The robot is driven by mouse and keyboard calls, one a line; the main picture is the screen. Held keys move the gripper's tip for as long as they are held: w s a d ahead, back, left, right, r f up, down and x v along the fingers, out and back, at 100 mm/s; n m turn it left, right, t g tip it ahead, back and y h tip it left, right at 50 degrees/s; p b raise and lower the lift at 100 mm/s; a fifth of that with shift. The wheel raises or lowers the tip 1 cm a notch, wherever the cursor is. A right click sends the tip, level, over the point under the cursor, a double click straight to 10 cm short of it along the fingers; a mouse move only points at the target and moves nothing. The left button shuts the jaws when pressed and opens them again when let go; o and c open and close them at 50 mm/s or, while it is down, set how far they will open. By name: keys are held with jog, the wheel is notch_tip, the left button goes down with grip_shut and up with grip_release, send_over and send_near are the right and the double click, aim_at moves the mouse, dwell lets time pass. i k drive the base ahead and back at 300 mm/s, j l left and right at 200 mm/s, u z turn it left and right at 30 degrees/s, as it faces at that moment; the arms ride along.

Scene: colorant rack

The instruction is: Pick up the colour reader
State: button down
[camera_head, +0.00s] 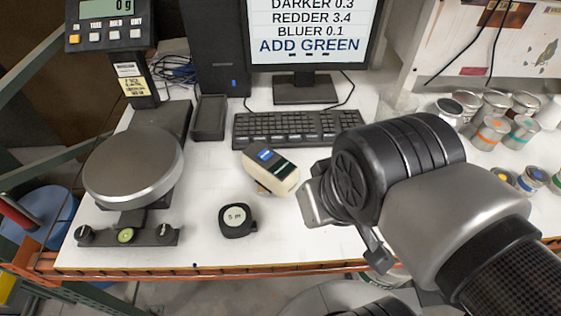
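A scale with a round pan (134,165) stands at left. The keyboard (295,128) and monitor (309,38) are behind. Several paint cans (490,132) stand at right. The bench's orange front edge (215,272) is near.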

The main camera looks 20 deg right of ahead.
aim_at(278, 174)
jog(key=j+z, duration=0.45)
jog(key=z, duration=0.25)
jog(key=k+j+z, duration=0.1)
jog(key=z, duration=0.25)
jog(key=j, duration=0.1)
